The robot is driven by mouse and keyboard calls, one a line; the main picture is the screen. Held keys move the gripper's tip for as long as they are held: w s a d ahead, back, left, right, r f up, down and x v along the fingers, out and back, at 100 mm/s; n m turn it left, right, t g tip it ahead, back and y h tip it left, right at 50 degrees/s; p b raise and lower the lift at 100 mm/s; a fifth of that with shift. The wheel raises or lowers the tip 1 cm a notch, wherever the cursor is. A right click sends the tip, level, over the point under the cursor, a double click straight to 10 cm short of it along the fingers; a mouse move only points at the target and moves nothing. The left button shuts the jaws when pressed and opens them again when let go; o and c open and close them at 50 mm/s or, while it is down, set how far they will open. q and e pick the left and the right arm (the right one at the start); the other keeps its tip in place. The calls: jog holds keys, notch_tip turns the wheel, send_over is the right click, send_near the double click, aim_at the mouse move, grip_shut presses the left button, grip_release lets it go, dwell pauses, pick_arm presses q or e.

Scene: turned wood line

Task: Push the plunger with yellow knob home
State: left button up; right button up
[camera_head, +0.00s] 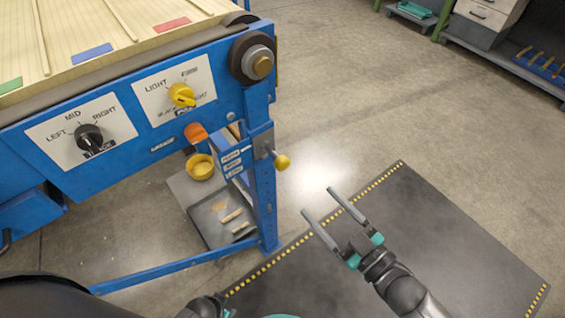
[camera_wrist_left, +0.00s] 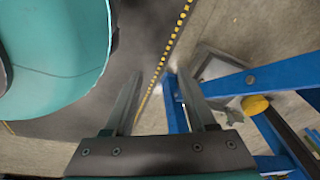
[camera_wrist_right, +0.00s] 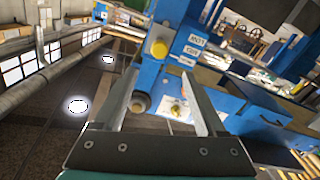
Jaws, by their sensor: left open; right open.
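The plunger's yellow knob (camera_head: 281,161) sticks out on a short rod to the right of the blue machine's corner post in the head view. A gap of bare rod shows between knob and bracket. In the right wrist view the yellow knob (camera_wrist_right: 158,48) lies ahead, between the fingertips in the picture. My right gripper (camera_head: 318,201) is open and empty, below and right of the knob and apart from it. My left gripper (camera_wrist_left: 160,78) is open and empty in its own wrist view, low near the mat edge and the blue frame.
The post's label plate (camera_head: 232,160) is beside the plunger. A yellow selector (camera_head: 182,95), a black selector (camera_head: 89,137), an orange button (camera_head: 195,132) and a yellow cup (camera_head: 200,167) are nearby. A grey tray (camera_head: 205,235) sits low. The dark mat (camera_head: 450,250) is clear.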

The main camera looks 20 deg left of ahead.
aim_at(285, 167)
jog(key=b+x, duration=0.3)
jog(key=x, duration=0.9)
jog(key=shift+w+a+f, duration=0.1)
jog(key=shift+w, duration=0.05)
pick_arm(q)
jog(key=w+d+r, duration=0.4)
jog(key=w+r, duration=0.1)
jog(key=shift+r+h+b, duration=0.3)
jog(key=shift+r+b, duration=0.05)
jog(key=shift+b, duration=0.1)
pick_arm(e)
jog(key=shift+x, duration=0.9)
pick_arm(q)
jog(key=shift+d, duration=0.1)
pick_arm(e)
jog(key=shift+c, duration=0.3)
pick_arm(q)
jog(key=shift+w, duration=0.1)
pick_arm(e)
grip_shut()
